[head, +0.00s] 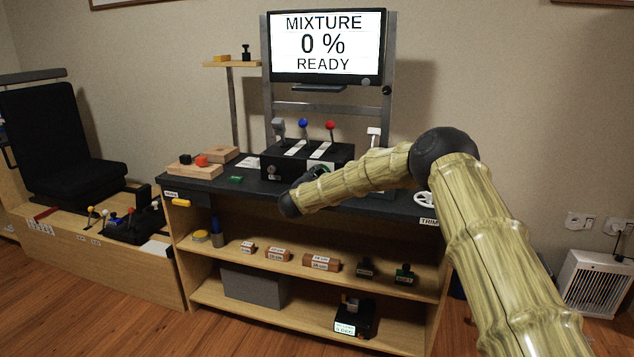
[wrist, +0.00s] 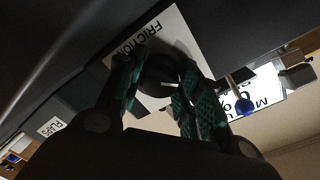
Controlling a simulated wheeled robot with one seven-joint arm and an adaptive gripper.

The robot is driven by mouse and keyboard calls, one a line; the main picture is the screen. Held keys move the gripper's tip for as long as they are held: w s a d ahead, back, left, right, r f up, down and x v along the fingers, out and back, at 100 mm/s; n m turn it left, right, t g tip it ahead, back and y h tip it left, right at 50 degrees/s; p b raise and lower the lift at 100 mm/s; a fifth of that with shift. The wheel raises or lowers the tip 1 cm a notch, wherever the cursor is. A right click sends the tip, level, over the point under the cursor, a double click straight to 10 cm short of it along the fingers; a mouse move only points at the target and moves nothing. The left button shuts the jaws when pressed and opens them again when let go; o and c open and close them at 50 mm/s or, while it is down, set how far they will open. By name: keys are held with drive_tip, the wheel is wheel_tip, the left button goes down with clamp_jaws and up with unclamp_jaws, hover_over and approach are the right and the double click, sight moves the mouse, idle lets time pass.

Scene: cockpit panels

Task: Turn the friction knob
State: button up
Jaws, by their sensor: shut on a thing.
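The friction knob (wrist: 159,73) is a dark round knob in the wrist view, beside a white label (wrist: 178,35) reading FRICTION. My gripper (wrist: 160,82) has its two teal ridged fingers on either side of the knob and is shut on it. The fingers hide part of the knob, and its turn angle is hard to read. In the head view the black lever box (head: 300,160) stands on the desk with a grey, a blue and a red lever. My arm hides the right part of the box, and my gripper is mostly hidden there.
A monitor (head: 326,46) above reads MIXTURE 0 % READY. Wooden blocks (head: 195,168) lie left on the desk (head: 250,189), and a white trim wheel (head: 425,199) is at the right. The shelf below holds several small labelled parts.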

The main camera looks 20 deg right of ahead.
drive_tip(key=m+b, duration=0.3)
drive_tip(key=m, duration=0.2)
drive_tip(key=shift+f, duration=0.2)
drive_tip(key=m+b, duration=0.3)
drive_tip(key=m, duration=0.1)
drive_tip(key=shift+r+m, duration=0.15)
drive_tip(key=shift+m, duration=0.25)
drive_tip(key=o, duration=1)
drive_tip(key=shift+a, duration=0.1)
drive_tip(key=shift+o, duration=0.2)
drive_tip(key=shift+s, duration=0.1)
